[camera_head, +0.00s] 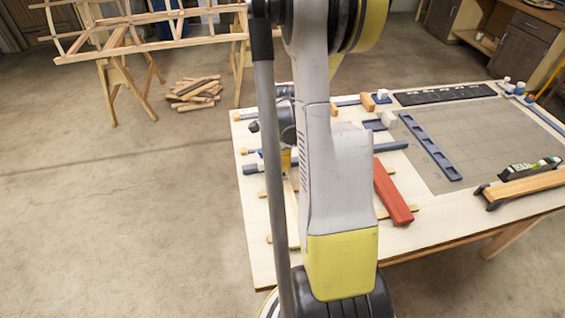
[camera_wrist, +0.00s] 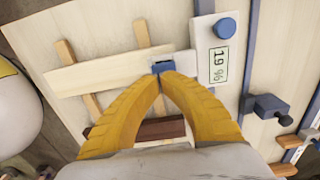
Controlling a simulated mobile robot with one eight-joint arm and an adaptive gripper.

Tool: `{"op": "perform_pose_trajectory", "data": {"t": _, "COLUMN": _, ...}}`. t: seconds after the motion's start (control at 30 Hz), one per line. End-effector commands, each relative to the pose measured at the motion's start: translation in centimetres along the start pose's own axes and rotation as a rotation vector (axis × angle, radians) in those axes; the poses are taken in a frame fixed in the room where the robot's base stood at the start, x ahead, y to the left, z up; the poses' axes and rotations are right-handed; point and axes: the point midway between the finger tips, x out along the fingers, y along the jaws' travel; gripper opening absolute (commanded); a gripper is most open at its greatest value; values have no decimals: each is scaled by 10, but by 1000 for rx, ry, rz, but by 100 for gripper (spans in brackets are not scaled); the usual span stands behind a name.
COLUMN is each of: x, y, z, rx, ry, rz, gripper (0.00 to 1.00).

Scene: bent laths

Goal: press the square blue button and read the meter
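My gripper (camera_wrist: 161,76) shows in the wrist view as two yellow fingers whose tips meet, with nothing seen between them. A square blue button (camera_wrist: 162,66) lies just beyond the fingertips, at the end of a pale lath; I cannot tell whether the tips touch it. The meter (camera_wrist: 204,35) is a white case right of the button, with a pale display (camera_wrist: 219,64) and a round blue knob (camera_wrist: 223,28). The display's dark characters are turned sideways and look like "19 %", but are too small to be sure.
Wooden cross strips (camera_wrist: 66,51) lie under the pale lath (camera_wrist: 105,75). A dark brown block (camera_wrist: 162,128) lies behind the fingers. A blue rail (camera_wrist: 250,48) and a dark blue clamp (camera_wrist: 270,108) stand to the right. A red bar (camera_head: 392,192) lies on the table (camera_head: 420,238).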

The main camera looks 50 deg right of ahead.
Motion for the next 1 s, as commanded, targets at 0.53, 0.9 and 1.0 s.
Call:
{"op": "perform_pose_trajectory", "data": {"t": 0.53, "x": 19, "y": 0, "z": 0, "rx": 0, "ry": 0, "rz": 0, "gripper": 0}}
{"op": "perform_pose_trajectory", "data": {"t": 0.9, "x": 18, "y": 0, "z": 0, "rx": 0, "ry": 0, "rz": 0, "gripper": 0}}
{"op": "perform_pose_trajectory", "data": {"t": 1.0, "x": 18, "y": 0, "z": 0, "rx": 0, "ry": 0, "rz": 1, "gripper": 0}}
